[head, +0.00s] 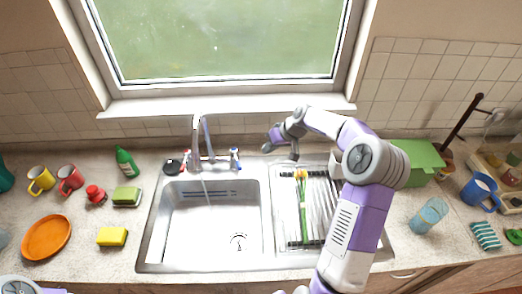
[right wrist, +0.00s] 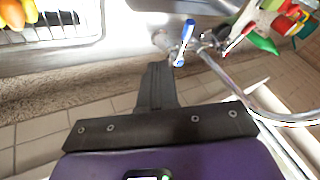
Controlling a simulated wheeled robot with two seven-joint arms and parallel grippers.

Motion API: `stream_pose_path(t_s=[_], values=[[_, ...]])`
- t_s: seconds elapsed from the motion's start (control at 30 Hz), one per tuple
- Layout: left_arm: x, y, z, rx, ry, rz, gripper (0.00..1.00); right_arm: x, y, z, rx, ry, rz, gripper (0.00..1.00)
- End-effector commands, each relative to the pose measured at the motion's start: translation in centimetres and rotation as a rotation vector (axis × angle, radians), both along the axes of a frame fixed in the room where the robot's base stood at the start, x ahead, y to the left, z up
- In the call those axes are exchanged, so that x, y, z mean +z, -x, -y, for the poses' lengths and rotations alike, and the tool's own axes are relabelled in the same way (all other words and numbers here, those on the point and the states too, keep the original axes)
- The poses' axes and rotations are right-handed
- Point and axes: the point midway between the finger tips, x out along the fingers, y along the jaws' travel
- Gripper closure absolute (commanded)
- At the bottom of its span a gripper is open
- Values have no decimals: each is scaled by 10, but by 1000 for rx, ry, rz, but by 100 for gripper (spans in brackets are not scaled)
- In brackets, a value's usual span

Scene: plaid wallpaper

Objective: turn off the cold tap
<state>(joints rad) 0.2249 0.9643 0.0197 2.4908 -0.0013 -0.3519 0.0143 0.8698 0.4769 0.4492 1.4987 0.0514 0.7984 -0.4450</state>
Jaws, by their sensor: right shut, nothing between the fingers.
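The chrome faucet (head: 201,138) stands behind the sink at its back edge, and a thin stream of water appears to fall from its spout. The cold tap, with a blue handle (head: 235,159), is on the faucet's right side. In the right wrist view the blue handle (right wrist: 185,42) shows just beyond my fingertips, apart from them. My right gripper (head: 281,150) is shut and empty, to the right of the cold tap above the back of the counter. It also shows in the right wrist view (right wrist: 157,80). My left gripper is out of view.
The steel sink basin (head: 212,215) is in front of the faucet. Yellow-topped green stalks (head: 302,207) lie on the ribbed drainer at right. A green bottle (head: 125,162) and sponges stand left. The window sill (head: 225,108) and tiled wall are close behind the faucet.

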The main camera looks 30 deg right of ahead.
Motion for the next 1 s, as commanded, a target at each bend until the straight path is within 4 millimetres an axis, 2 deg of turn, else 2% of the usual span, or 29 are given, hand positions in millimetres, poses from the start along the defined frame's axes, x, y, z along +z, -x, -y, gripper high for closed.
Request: stream_pose_path(t_s=[0.37, 0.5, 0.6, 1.0], values=[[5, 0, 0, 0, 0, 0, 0, -67, -37, -28, 3, -4, -2, 100], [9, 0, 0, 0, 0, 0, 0, -68, -41, -50, 3, -2, -2, 100], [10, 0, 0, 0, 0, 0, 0, -70, -44, -58, 2, -1, -2, 100], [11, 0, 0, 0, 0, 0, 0, -72, -45, -64, -1, -1, -2, 100]])
